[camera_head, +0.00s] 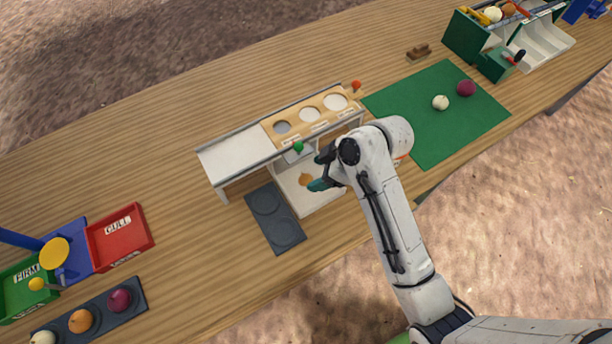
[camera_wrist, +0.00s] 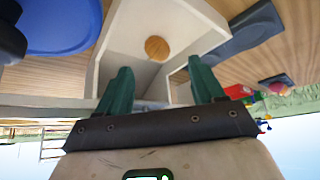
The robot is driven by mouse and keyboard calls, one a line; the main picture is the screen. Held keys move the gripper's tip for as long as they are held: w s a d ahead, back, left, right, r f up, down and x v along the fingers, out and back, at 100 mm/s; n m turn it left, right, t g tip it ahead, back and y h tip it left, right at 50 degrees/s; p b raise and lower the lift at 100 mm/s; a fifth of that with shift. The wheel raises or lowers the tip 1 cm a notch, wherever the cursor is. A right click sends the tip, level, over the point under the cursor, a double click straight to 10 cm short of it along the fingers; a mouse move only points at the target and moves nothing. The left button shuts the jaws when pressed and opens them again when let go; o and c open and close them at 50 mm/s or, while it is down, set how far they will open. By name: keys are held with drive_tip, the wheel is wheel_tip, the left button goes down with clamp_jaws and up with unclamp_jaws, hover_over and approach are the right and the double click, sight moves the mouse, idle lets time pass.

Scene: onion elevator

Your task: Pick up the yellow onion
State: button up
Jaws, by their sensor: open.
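The yellow onion (camera_head: 305,180) is orange-tan and sits on the white floor of the compartment (camera_head: 322,199) below the raised shelf. In the wrist view the onion (camera_wrist: 157,47) lies inside the white-walled box (camera_wrist: 203,27), beyond my fingertips. My gripper (camera_head: 318,184) is just to the right of the onion in the head view, at the open front of the compartment. In the wrist view its two green fingers (camera_wrist: 160,80) are spread apart with nothing between them. The exact height of the fingers over the floor is hard to tell.
The shelf (camera_head: 235,158) with a wooden board of round holes stands over the compartment. A dark tray (camera_head: 274,218) lies left of it. A green mat (camera_head: 425,130) bears a white and a red onion. A red CULL tray (camera_head: 120,237) stands far left. Bare table lies between.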

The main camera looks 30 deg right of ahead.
sight(308, 177)
drive_tip(key=shift+p+x, duration=0.5)
drive_tip(key=shift+x, duration=2.4)
drive_tip(key=shift+d, duration=0.15)
drive_tip(key=c, duration=1.2)
